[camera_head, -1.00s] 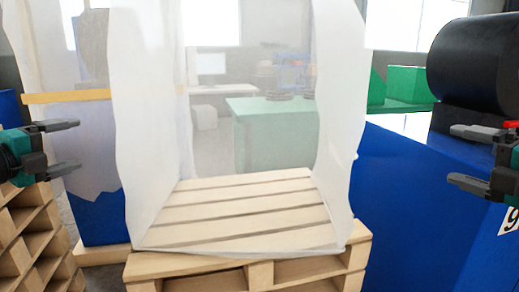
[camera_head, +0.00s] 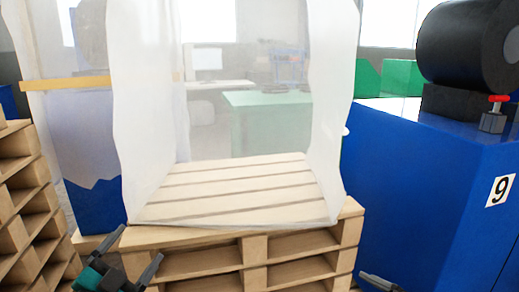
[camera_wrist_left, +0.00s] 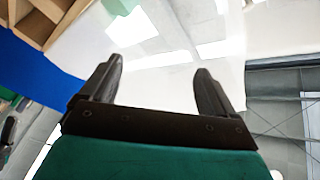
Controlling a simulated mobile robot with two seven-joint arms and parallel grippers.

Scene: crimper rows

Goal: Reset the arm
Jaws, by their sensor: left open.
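My left gripper (camera_head: 140,243) is low in the head view, in front of the left part of the wooden pallet stack (camera_head: 255,245). Its two dark fingers are apart with nothing between them. The left wrist view also shows its jaws (camera_wrist_left: 159,72) open and empty, with a pale, bright background beyond.
A translucent white sheet (camera_head: 150,120) stands around the pallet stack's bare top. Another pallet stack (camera_head: 25,200) is at the left edge. A blue machine (camera_head: 410,175) marked 9, with a black cylinder (camera_head: 465,45) on top, fills the right. A green table (camera_head: 270,130) shows behind the sheet.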

